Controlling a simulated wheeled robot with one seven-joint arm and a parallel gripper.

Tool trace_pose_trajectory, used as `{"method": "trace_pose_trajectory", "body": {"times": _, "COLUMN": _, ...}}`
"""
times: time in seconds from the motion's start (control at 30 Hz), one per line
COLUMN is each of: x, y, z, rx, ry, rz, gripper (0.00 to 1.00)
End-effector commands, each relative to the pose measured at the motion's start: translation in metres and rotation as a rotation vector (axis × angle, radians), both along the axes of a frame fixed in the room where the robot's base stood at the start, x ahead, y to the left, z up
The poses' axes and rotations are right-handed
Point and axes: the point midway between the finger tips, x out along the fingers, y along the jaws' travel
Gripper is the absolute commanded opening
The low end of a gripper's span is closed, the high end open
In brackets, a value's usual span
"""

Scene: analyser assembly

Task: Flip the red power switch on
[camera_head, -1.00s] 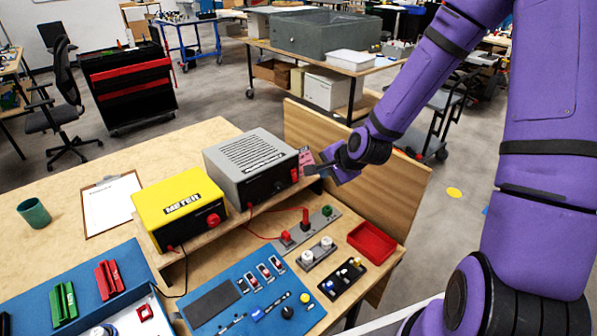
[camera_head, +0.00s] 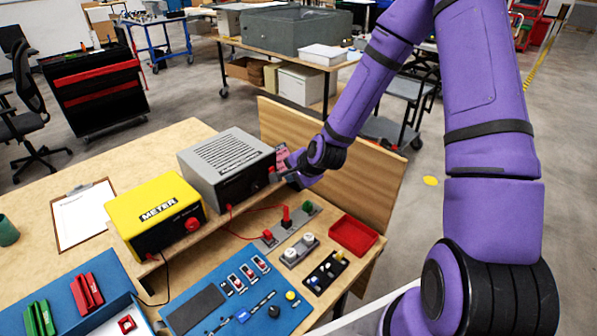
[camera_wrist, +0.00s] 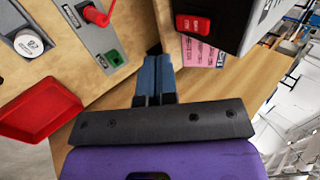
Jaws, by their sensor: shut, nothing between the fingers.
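The grey power box (camera_head: 228,165) with a vented top stands on the raised wooden shelf, right of the yellow meter. Its red power switch (camera_wrist: 193,25) is at the right end of the dark front panel. In the head view the switch is mostly hidden by my gripper (camera_head: 276,177), which is at the box's front right corner. In the wrist view my gripper (camera_wrist: 153,60) has its two blue fingers together and empty. The fingertips lie to the left of and below the switch in that picture, apart from it. The switch's on or off position cannot be told.
A pink label (camera_wrist: 203,53) is beside the box, near a wooden side panel (camera_head: 335,150). A red post (camera_head: 286,215), a green block (camera_head: 307,207) and a red tray (camera_head: 353,235) are on the bench below. The yellow meter (camera_head: 158,215) is at left.

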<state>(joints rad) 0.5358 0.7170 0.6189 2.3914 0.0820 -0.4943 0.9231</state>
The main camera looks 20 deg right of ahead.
Motion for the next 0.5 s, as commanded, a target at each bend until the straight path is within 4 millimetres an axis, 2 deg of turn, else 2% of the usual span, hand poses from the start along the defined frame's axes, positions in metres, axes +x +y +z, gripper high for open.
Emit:
{"method": "trace_pose_trajectory", "body": {"times": 0.2, "x": 0.022, "y": 0.01, "z": -0.026, "rx": 0.0, "ry": 0.0, "rz": 0.002, "gripper": 0.0}}
{"method": "trace_pose_trajectory", "body": {"times": 0.3, "x": 0.036, "y": 0.015, "z": -0.028, "rx": -0.001, "ry": -0.001, "rz": 0.002, "gripper": 0.0}}
{"method": "trace_pose_trajectory", "body": {"times": 0.5, "x": 0.051, "y": 0.022, "z": -0.032, "rx": -0.001, "ry": 0.0, "rz": 0.001, "gripper": 0.0}}
